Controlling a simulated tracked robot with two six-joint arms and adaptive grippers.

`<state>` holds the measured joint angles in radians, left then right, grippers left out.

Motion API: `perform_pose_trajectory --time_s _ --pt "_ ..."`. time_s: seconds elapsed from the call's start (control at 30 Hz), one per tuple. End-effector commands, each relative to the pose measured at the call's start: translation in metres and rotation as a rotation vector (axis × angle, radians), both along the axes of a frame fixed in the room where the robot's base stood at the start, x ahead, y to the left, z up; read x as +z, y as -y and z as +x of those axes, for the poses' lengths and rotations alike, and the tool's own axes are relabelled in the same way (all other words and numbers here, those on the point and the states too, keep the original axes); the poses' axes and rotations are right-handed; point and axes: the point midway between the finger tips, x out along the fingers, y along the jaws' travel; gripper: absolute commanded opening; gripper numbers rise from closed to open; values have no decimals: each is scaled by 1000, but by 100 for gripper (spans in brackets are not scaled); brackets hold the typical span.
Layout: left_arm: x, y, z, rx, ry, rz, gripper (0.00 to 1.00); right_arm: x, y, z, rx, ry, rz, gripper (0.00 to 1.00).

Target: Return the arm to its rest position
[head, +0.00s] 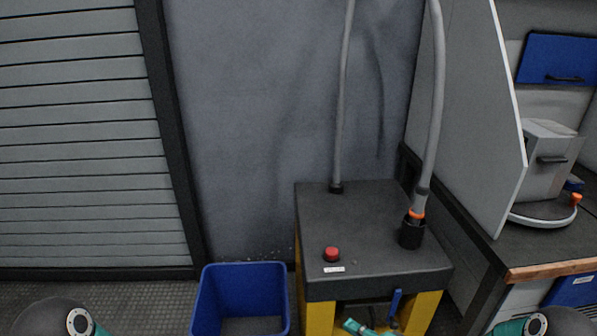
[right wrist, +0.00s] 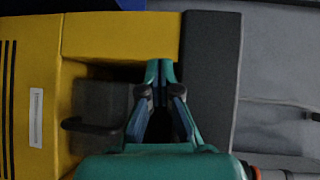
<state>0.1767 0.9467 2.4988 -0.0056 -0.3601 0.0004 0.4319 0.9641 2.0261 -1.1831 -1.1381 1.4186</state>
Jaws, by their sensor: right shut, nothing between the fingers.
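My right gripper (head: 358,327) shows as teal and grey parts at the bottom edge of the head view, in front of the yellow and black cabinet (head: 372,285). In the right wrist view its fingers (right wrist: 160,72) run together at the tips, shut and empty. They lie over the cabinet's yellow front (right wrist: 120,36), near its dark recess. Whether they touch the cabinet I cannot tell. My left gripper is out of the picture; only part of my left arm shows at the bottom left of the head view.
A red button (head: 332,254) and a cable connector (head: 413,226) with an orange ring are on the cabinet top. A blue lever (head: 395,304) is at its front. A blue bin (head: 244,270) stands left of it. A workbench (head: 540,245) is at the right.

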Motion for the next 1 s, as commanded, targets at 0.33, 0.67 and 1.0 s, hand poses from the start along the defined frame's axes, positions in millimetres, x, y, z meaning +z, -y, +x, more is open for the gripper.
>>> perform_pose_trajectory --time_s 0.33,0.67,1.0 --pt "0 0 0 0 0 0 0 -113 -51 -143 134 -452 -658 0" --pt "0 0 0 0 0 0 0 -139 -30 -249 503 -602 -926 0" --pt "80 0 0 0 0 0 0 -59 -30 -249 550 -554 -954 0"
